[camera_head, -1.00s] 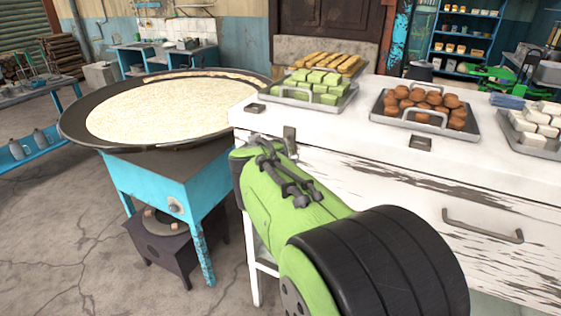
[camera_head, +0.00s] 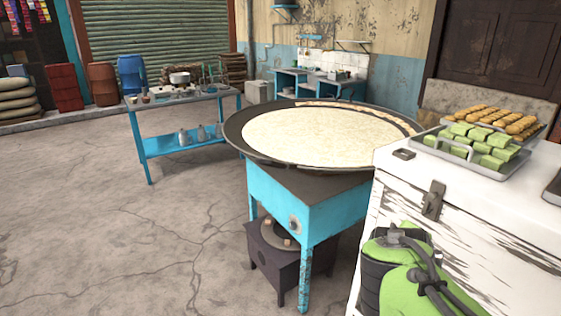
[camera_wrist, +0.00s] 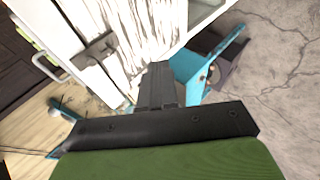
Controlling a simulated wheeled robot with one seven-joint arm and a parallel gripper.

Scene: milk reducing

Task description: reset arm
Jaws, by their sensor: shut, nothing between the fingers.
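My gripper (camera_wrist: 158,72) shows in the wrist view as dark fingers pressed together at the centre, with nothing held. Beyond the fingers are the white chest (camera_wrist: 112,62), the blue stand (camera_wrist: 190,65) and the floor. In the head view my green arm shows only in part at the lower right, in front of the white chest (camera_head: 462,200). The fingers are not seen in that view. I cannot tell the exact gap between the gripper and the chest.
A wide pan (camera_head: 240,152) of pale milk stands on a blue stand (camera_head: 325,212), left of the chest. Trays of green sweets (camera_head: 478,142) and golden sweets (camera_head: 505,120) are on the chest. A blue table (camera_head: 165,146) stands further back. The floor (camera_head: 130,245) at left is clear.

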